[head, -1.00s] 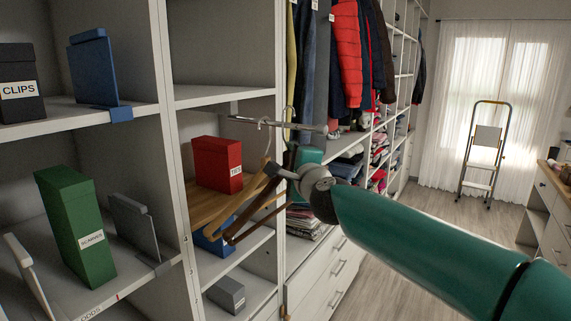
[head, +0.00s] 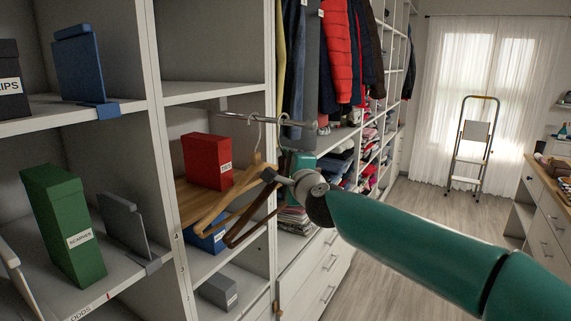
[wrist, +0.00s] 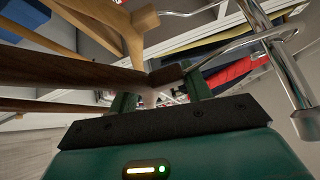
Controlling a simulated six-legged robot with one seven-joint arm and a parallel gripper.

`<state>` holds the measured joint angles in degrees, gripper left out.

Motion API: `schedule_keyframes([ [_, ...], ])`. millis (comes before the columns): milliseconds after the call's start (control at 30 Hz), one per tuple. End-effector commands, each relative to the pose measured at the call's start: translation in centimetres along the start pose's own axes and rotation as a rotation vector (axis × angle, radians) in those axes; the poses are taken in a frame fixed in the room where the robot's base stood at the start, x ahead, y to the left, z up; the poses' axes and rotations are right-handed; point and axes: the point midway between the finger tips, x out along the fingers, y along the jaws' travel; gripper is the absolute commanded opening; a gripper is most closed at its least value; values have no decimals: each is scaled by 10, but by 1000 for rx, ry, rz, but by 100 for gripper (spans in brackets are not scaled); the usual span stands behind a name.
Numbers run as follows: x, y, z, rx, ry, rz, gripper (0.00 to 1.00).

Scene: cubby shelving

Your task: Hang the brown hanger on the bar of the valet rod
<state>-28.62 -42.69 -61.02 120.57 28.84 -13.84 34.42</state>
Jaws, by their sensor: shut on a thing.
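The dark brown hanger (head: 250,219) is in my gripper, tilted, with its arms pointing down-left in the head view. In the wrist view my gripper (wrist: 158,98) is shut on the brown hanger (wrist: 85,73) near its neck. The chrome bar of the valet rod (head: 300,124) sticks out from the shelving; it also shows in the wrist view (wrist: 285,72). The brown hanger's metal hook (wrist: 240,43) reaches the bar and overlaps it in both views. I cannot tell whether it rests on it.
A light wooden hanger (head: 229,196) hangs on the same rod, just left of the brown one. A red box (head: 207,161) stands on the shelf behind. Clothes (head: 338,60) hang farther back.

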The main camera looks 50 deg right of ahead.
Motion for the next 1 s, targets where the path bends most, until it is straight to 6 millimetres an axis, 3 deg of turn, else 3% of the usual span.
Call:
schedule_keyframes([
  [67,0,0,0,0,0,0,4],
  [100,0,0,0,0,0,-1,55],
  [200,0,0,0,0,0,0,74],
  [633,-6,0,-1,1,1,0,74],
  [1000,-54,0,-2,1,4,-1,74],
])
